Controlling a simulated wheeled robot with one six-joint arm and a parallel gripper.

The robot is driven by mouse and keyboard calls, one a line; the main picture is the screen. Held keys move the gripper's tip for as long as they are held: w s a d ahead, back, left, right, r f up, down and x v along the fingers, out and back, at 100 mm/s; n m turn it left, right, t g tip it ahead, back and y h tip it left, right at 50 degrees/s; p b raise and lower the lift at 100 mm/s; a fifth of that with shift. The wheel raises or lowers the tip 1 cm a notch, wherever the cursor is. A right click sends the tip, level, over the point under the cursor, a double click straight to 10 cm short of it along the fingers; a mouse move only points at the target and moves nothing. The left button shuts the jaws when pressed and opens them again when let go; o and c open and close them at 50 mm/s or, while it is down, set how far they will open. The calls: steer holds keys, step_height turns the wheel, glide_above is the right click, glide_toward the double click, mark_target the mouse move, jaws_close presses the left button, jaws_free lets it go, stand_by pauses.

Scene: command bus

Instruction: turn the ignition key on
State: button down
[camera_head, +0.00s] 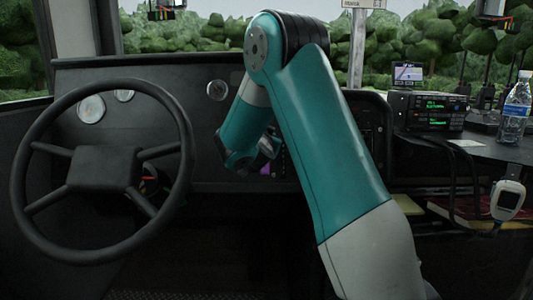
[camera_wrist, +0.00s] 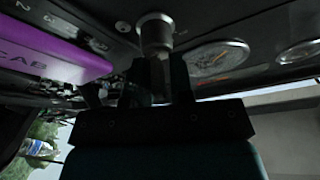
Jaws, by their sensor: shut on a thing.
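A round metal ignition lock (camera_wrist: 155,32) stands out from the dark dash panel at the top middle of the wrist view. My gripper (camera_wrist: 160,80) has its two dark fingers closed just in front of this lock, around a part that I take to be the ignition key (camera_wrist: 158,72). The key is mostly hidden between the fingers, so its turn angle cannot be told. In the head view my gripper (camera_head: 268,150) is at the dash right of the steering wheel, and my own arm hides the lock and key there.
The steering wheel (camera_head: 105,168) is left of my arm. A purple panel (camera_wrist: 45,48) marked "CAB" lies close beside the lock. A gauge (camera_wrist: 215,60) is on its other side. A radio (camera_head: 432,114), a water bottle (camera_head: 517,105) and a handset (camera_head: 507,200) are at the right.

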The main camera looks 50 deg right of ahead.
steer(key=shift+f+m+g+b, duration=0.1)
steer(key=shift+m+g+b, duration=0.3)
steer(key=shift+m+b, duration=1.15)
steer(key=c, duration=1.2)
jaws_free()
steer(key=shift+c, duration=0.2)
steer(key=v, duration=1.7)
steer(key=shift+a, duration=0.35)
steer(key=shift+w, duration=0.1)
